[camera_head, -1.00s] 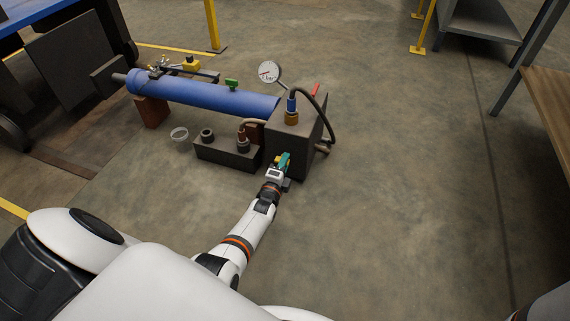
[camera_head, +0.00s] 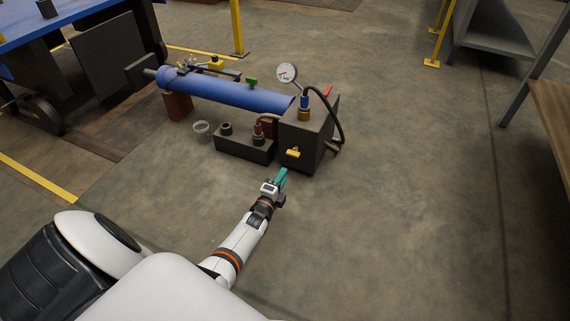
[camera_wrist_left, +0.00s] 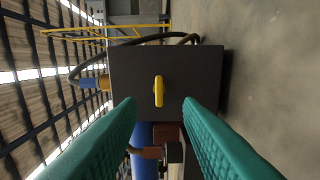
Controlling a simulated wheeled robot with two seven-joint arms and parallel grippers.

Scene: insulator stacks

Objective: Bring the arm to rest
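My left arm reaches up from the bottom of the head view, and its gripper (camera_head: 283,177) is just in front of the dark box (camera_head: 304,142). In the left wrist view its two teal fingers (camera_wrist_left: 160,118) stand wide apart with nothing between them. A yellow handle (camera_wrist_left: 158,91) on the face of the box shows beyond the fingers, apart from them. The same yellow handle (camera_head: 293,153) shows in the head view. My right gripper is not in view.
A blue cylinder (camera_head: 225,91) lies behind the box with a round gauge (camera_head: 287,73) above it. A black hose (camera_head: 335,111) loops beside the box. Floor to the right is clear.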

